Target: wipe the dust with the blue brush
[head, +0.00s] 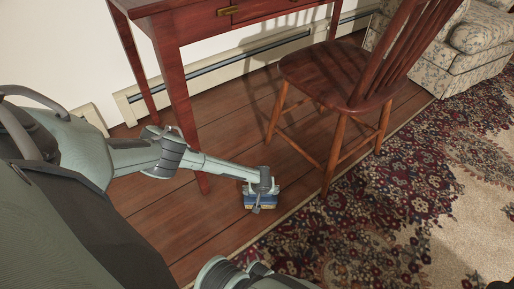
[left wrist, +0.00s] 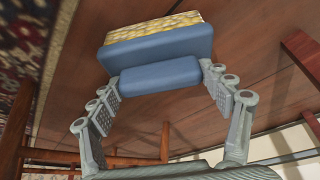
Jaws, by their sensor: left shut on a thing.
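My left gripper (head: 262,187) is low over the wooden floor, between the table and the chair. It is shut on the blue brush (head: 263,200). In the left wrist view the gripper's two fingers (left wrist: 160,76) hold the blue handle from both sides, and the brush's yellow bristles (left wrist: 152,27) face away from the gripper toward the floor. Whether the bristles touch the floor I cannot tell. I cannot make out any dust in either view. My right gripper is not in view.
A red-brown table (head: 180,75) stands left of a wooden chair (head: 325,74). A patterned rug (head: 385,215) covers the right side, with a floral sofa (head: 450,62) behind. A baseboard heater (head: 215,75) runs along the wall. Bare floorboards (head: 225,235) lie around the brush.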

